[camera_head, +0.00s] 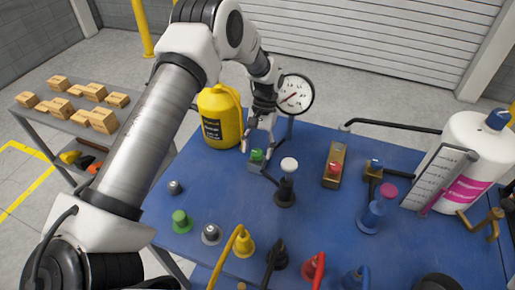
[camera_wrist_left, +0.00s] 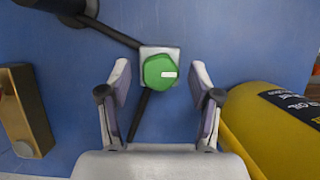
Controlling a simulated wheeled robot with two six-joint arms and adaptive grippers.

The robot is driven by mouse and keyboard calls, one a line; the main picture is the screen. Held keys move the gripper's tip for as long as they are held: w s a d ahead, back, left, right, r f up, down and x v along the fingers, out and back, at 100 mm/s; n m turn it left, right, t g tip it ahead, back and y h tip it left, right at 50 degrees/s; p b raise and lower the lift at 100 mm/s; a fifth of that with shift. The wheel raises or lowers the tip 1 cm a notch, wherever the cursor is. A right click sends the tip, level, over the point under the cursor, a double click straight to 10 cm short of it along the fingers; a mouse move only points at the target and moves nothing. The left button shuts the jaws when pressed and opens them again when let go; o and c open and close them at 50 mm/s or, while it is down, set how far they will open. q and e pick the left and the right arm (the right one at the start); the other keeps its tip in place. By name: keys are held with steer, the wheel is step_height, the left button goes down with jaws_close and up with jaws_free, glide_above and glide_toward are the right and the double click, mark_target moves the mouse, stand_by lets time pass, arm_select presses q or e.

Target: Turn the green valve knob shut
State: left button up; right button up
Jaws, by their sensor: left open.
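The green valve knob (camera_head: 257,155) sits on a small grey block on the blue table, beside the white-topped black post. In the left wrist view the green valve knob (camera_wrist_left: 160,72) is a green cap with a white mark on its right side, on a pale square base. My left gripper (camera_head: 260,137) is above the knob. In the left wrist view its two fingers (camera_wrist_left: 160,82) are spread apart on either side of the knob, with clear gaps, touching nothing. My right gripper is in neither view.
A yellow jug (camera_head: 219,118) stands close to the left gripper. A pressure gauge (camera_head: 295,94) rises behind it. A black post with white top (camera_head: 287,185) and a brass block with red knob (camera_head: 334,165) stand to the right. Several coloured fittings line the front of the blue table (camera_head: 210,170).

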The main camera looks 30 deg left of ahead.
arm_select(q)
steer(key=v, duration=1.1)
steer(key=shift+w+r, duration=0.2)
steer(key=shift+r, duration=0.15)
